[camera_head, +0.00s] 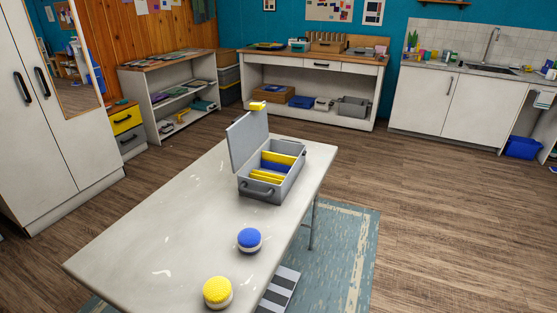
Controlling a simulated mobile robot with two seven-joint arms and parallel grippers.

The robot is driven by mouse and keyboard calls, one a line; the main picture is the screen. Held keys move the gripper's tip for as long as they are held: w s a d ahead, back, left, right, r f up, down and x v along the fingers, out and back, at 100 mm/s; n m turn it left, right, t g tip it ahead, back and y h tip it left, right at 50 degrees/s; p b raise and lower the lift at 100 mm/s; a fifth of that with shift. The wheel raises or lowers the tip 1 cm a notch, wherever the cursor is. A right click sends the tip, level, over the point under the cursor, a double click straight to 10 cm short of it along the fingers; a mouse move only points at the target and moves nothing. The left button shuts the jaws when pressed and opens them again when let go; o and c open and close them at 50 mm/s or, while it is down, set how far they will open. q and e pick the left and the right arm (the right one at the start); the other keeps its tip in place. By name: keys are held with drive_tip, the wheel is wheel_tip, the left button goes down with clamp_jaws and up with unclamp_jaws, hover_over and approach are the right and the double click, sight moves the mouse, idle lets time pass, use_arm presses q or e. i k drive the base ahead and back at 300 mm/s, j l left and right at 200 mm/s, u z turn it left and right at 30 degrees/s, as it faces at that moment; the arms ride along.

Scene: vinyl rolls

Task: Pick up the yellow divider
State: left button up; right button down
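A grey box (259,193) with a handle on its front stands on the far part of the white table (170,215). Its lid (245,140) is open and stands up at the left. Inside the box, yellow dividers show: one (279,158) toward the back and others (266,176) close together toward the front. A blue panel or space (275,168) shows between them. The dividers' lower parts are hidden by the box walls. A small yellow piece (257,106) shows at the top of the lid. Neither of my grippers is in view.
A blue-topped round thing (249,239) and a yellow-topped one (217,291) sit on the table's near right side. The table's left and middle are clear. A blue-grey rug (345,250) lies below. Shelves (170,95), a workbench (312,85) and a sink cabinet (450,95) line the walls.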

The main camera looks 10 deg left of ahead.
sight(276, 158)
drive_tip(key=i+l+u, duration=0.35)
drive_tip(key=i+l, duration=0.25)
drive_tip(key=l, duration=0.15)
drive_tip(key=i+l+u, duration=0.2)
drive_tip(key=l, duration=0.2)
drive_tip(key=i+l+u, duration=0.15)
drive_tip(key=i+l, duration=0.15)
drive_tip(key=l, duration=0.15)
